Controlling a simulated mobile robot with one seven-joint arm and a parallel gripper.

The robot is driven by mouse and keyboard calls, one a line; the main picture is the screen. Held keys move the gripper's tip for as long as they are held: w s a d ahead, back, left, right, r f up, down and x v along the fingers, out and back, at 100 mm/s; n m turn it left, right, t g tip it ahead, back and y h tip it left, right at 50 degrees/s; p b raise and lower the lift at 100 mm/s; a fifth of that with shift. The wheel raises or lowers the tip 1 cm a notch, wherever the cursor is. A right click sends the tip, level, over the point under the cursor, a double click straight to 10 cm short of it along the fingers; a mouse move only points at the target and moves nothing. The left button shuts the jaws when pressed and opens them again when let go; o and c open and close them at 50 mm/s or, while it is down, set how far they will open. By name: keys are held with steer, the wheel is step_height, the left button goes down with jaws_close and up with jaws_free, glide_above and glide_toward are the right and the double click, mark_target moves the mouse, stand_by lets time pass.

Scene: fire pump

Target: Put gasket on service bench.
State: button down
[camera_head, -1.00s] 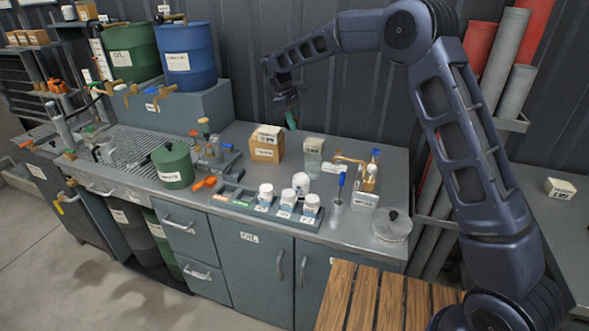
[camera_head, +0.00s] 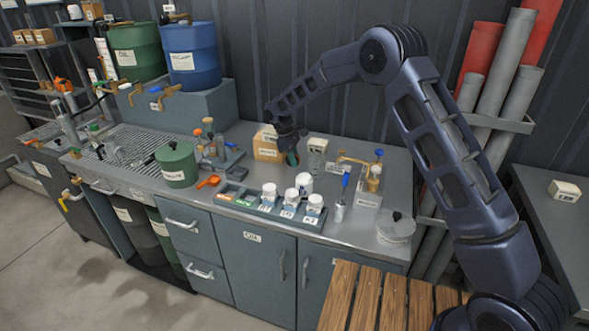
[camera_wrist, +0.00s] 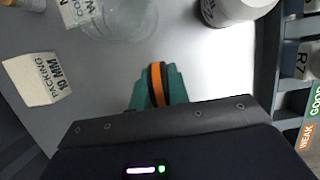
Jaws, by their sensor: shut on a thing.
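My gripper (camera_wrist: 157,90) is shut on a thin orange and black piece (camera_wrist: 157,84), seen edge-on between its teal fingers in the wrist view; I take this to be the gasket. In the head view my gripper (camera_head: 291,158) hangs above the back middle of the grey bench (camera_head: 240,262), between a cardboard box and a clear jar. The held piece is too small to make out clearly there. In the wrist view the bare grey bench top (camera_wrist: 195,65) shows beyond the fingertips; the gap below the piece is hard to judge.
Nearby stand the cardboard box (camera_head: 267,152), the clear jar (camera_head: 316,163) and a tray (camera_head: 235,205) with white-capped bottles. A white box marked PACKING 10 MM (camera_wrist: 36,79) is left of the fingers. A green can (camera_head: 177,164) stands farther left.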

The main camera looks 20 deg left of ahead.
steer(key=shift+f, duration=2.2)
steer(key=shift+f, duration=0.15)
steer(key=c, duration=1.3)
jaws_free()
steer(key=shift+c, duration=0.2)
steer(key=v, duration=1.2)
